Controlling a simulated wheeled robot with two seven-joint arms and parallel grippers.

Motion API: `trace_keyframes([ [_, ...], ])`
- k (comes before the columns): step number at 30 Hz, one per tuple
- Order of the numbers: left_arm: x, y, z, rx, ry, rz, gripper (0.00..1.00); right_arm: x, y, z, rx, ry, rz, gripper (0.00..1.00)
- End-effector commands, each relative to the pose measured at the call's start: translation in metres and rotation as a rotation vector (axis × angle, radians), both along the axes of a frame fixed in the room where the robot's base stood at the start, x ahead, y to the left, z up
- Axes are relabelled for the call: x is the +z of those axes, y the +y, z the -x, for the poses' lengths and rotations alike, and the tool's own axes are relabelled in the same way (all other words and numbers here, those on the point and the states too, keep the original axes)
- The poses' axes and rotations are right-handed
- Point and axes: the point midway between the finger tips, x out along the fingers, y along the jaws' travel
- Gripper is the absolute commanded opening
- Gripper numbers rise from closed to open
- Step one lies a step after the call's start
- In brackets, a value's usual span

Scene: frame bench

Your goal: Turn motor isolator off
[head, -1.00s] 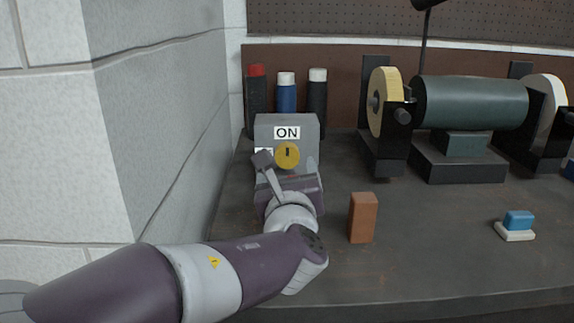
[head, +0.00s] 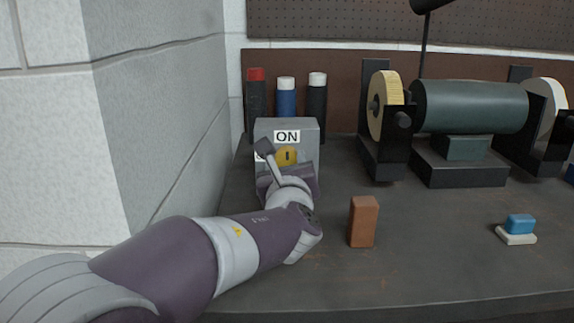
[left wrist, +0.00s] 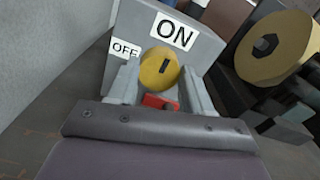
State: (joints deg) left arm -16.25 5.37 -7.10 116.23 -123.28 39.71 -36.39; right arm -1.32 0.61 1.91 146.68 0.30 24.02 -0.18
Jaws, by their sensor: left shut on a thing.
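The motor isolator is a grey box (head: 305,148) at the back left of the bench, with a white ON label on top and an OFF label at its left. Its round yellow dial (head: 288,156) carries a dark mark pointing up toward ON. In the left wrist view the yellow dial (left wrist: 160,66) shows between my fingers, with a red handle (left wrist: 160,102) in front of it, low down. My left gripper (head: 272,158) is at the box front, shut on the red handle. Its fingers partly hide the dial and the OFF label in the head view. My right gripper is out of view.
A block wall (head: 170,120) stands close on the left. Three bottles (head: 286,97) stand behind the box. A brown block (head: 363,222) stands at its front right. A bench grinder (head: 465,105) fills the back right, and a blue-and-white piece (head: 518,228) lies in front of it.

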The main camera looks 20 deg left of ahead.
Motion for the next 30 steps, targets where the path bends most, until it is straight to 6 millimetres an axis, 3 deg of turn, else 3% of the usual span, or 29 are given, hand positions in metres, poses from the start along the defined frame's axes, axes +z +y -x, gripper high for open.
trace_keyframes([
  [11,-0.007,0.001,0.0,0.001,-0.048,0.158,0.19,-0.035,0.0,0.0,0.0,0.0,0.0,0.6],
  [30,-0.008,0.002,0.001,-0.001,-0.212,0.734,0.19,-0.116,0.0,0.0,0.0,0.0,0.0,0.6],
])
